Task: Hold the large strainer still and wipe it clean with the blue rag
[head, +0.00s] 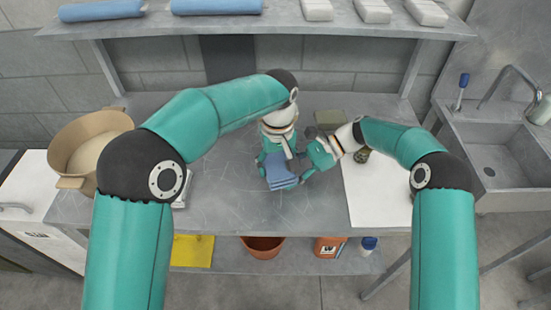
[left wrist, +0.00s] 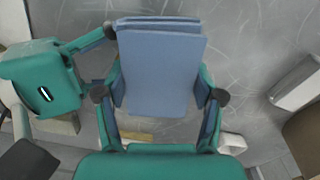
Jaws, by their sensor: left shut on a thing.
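The blue rag (head: 281,170) is a folded blue stack, held over the middle of the metal bench. My left gripper (head: 274,163) is shut on it, with a finger along each side; the rag fills the middle of the left wrist view (left wrist: 160,70). My right gripper (head: 308,166) reaches in from the right, close beside the rag. In the left wrist view its fingers (left wrist: 108,62) come up to the rag's left edge; I cannot tell whether they touch it or close on anything.
A tan pot (head: 88,150) stands at the bench's left end. A white board (head: 375,195) lies at the right, with a small dark object (head: 362,155) on it. A grey-green block (head: 330,117) lies behind. A sink (head: 495,160) is far right. The shelf (head: 250,24) spans the back.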

